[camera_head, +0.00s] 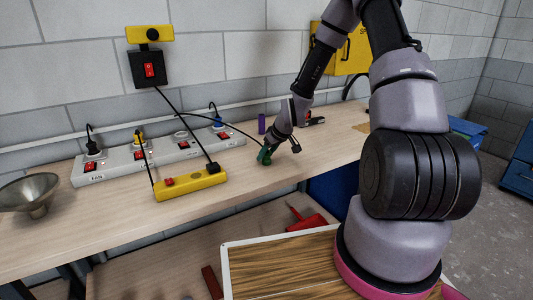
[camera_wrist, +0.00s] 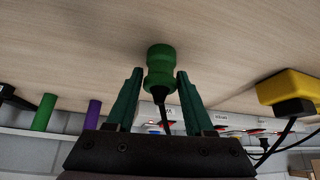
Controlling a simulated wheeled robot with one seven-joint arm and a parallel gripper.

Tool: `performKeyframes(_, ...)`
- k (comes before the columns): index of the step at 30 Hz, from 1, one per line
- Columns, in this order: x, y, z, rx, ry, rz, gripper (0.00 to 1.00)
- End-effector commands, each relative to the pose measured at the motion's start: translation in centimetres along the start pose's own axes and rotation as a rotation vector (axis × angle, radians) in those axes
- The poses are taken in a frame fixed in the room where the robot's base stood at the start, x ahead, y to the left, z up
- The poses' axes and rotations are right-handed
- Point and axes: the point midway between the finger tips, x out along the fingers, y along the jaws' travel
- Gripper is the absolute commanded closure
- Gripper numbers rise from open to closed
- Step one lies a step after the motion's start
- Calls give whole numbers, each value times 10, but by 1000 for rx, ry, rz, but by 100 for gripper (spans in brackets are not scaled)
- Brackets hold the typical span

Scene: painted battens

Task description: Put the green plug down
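The green plug (camera_head: 264,157) is at the bench top, just below my gripper, in the head view. In the wrist view the green plug (camera_wrist: 160,68) sits at the fingertips, its black cord running back between the fingers. My gripper (camera_wrist: 160,85) has its fingers apart, with a narrow gap showing on each side of the plug. In the head view my gripper (camera_head: 281,150) is low over the bench, tilted. The plug looks to be on or very near the wood; any small gap beneath it cannot be told.
The bench (camera_head: 120,215) holds a grey socket strip (camera_head: 125,160) with several plugs, a yellow strip (camera_head: 190,185), a metal funnel (camera_head: 30,191) and a purple cylinder (camera_head: 262,124). A green cylinder (camera_wrist: 44,112) also shows in the wrist view. Bare wood lies between the yellow strip and my gripper.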

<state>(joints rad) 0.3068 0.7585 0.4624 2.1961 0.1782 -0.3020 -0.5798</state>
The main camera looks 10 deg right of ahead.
Motion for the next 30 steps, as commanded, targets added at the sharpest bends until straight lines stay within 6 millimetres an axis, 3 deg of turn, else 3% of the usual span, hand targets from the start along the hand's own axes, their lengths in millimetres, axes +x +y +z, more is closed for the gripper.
performKeyframes(14,-7,1,-5,0,3,2,25)
performKeyframes(30,-113,2,-7,2,3,3,25)
